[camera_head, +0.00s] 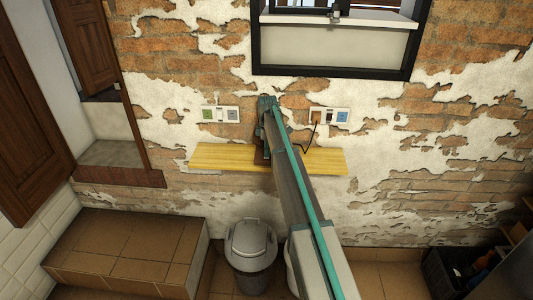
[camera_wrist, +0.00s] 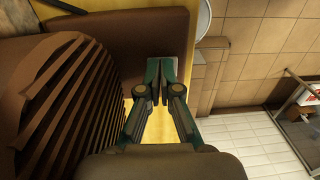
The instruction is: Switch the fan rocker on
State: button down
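A brown ribbed round body (camera_wrist: 65,100), which looks like the fan, fills the left of the wrist view. A flat brown block (camera_wrist: 115,45), perhaps its base, lies beside it above the yellow shelf. In the head view only a brown sliver of the fan (camera_head: 259,152) shows on the shelf; my arm hides the rest. I cannot make out the fan rocker in either view. My gripper (camera_wrist: 162,68) has its fingertips together, with nothing seen between them. It is over or in front of the brown block; I cannot tell whether it touches.
The yellow shelf (camera_head: 222,157) runs along the brick wall. Above it are a left wall panel (camera_head: 220,114) with a green square and a right panel (camera_head: 342,116) with a blue square. A dark cord runs to the right panel. A grey bin (camera_head: 251,245) stands below.

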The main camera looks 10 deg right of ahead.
jog(key=shift+w, duration=0.15)
jog(key=shift+w+d+r, duration=0.1)
jog(key=shift+r, duration=3.65)
